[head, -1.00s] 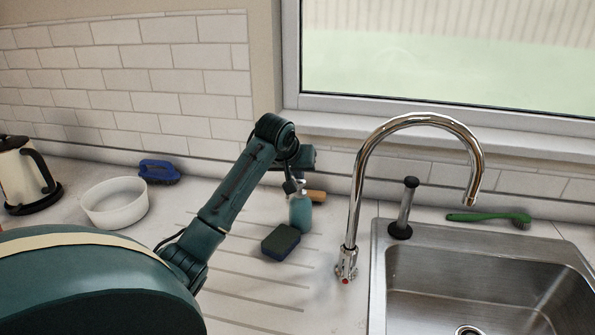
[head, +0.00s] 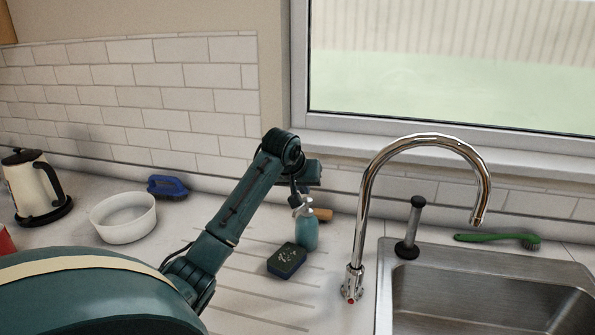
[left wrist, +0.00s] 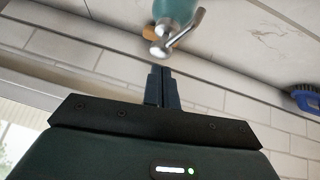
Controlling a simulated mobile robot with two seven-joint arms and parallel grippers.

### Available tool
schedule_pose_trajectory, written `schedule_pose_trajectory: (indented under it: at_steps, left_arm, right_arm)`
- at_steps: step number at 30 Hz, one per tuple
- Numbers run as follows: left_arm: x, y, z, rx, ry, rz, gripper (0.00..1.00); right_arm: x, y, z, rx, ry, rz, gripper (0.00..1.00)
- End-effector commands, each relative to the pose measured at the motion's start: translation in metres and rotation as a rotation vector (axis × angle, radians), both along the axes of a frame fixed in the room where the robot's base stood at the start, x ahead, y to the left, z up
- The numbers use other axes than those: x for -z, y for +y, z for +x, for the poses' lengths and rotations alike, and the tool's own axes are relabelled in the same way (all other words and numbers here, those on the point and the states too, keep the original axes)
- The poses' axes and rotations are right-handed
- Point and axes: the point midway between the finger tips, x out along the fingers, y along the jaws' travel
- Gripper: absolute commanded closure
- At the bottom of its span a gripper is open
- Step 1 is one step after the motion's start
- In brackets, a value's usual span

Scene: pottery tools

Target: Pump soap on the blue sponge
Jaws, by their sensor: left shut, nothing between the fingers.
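The teal soap bottle (head: 307,235) with a metal pump top stands upright on the counter left of the tap. The sponge (head: 287,261), dark blue with a dark green top, lies just in front of it, and pale marks like soap show on its top. My left gripper (head: 297,199) is shut and empty, just above the pump. In the left wrist view the shut fingers (left wrist: 161,72) point at the metal pump head and the bottle (left wrist: 175,10). I cannot tell whether they touch the pump. My right gripper is not in view.
The chrome tap (head: 360,215) and steel sink (head: 480,300) are to the right, with a plunger-like tool (head: 411,225) and green brush (head: 495,238). A white bowl (head: 124,222), blue brush (head: 168,186) and kettle (head: 32,190) are to the left. A wooden-looking item (head: 322,214) lies behind the bottle.

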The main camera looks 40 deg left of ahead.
Motion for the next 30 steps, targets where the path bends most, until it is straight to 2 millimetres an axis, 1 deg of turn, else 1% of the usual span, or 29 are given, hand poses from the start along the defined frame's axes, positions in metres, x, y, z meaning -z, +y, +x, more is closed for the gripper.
schedule_pose_trajectory:
  at_steps: [1,2,5,6,10,15,20,30]
  left_arm:
    - [-0.016,0.007,0.002,-0.004,-0.009,0.003,1.0]
    - [-0.022,0.009,0.002,-0.005,-0.011,0.004,1.0]
    - [-0.039,0.0,-0.015,0.0,-0.012,0.006,1.0]
    - [-0.047,-0.001,-0.02,0.0,-0.013,0.006,1.0]
    - [-0.069,-0.008,-0.036,0.0,-0.013,0.004,1.0]
    - [-0.089,-0.013,-0.05,-0.002,-0.013,0.004,1.0]
    - [-0.095,-0.015,-0.055,-0.002,-0.01,0.002,1.0]
    - [-0.096,-0.015,-0.056,-0.002,-0.01,0.002,1.0]
  right_arm:
    - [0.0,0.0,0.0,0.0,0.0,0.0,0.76]
    - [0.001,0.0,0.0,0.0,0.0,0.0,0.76]
    - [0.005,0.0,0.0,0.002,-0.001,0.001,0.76]
    - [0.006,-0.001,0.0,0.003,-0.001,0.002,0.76]
    - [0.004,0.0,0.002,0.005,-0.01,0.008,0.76]
    - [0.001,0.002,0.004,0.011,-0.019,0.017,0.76]
    - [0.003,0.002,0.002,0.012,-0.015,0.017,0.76]
    - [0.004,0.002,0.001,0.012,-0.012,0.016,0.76]
